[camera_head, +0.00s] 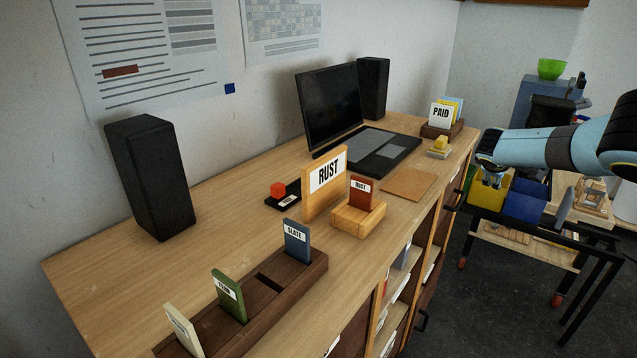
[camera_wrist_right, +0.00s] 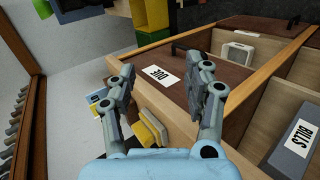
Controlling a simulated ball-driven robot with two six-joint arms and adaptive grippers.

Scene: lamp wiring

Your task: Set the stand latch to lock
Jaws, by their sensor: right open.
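No part is clearly marked as the stand latch. A small black plate with a red block (camera_head: 278,190) and a white label lies on the desk behind the wooden RUST stand (camera_head: 325,184); I cannot read its label or tell whether it is the latch. In front of that stand, a red card (camera_head: 362,193) stands upright in a light wooden holder (camera_head: 358,217). My left gripper is not in view.
A dark wooden rack (camera_head: 262,285) with several cards stands at the front. A laptop (camera_head: 365,146), two black speakers (camera_head: 152,178) and a PAID holder (camera_head: 440,128) are on the desk. A cart (camera_head: 520,250) stands right. The wrist view shows a DUE label (camera_wrist_right: 161,77) and BILLS box (camera_wrist_right: 296,146).

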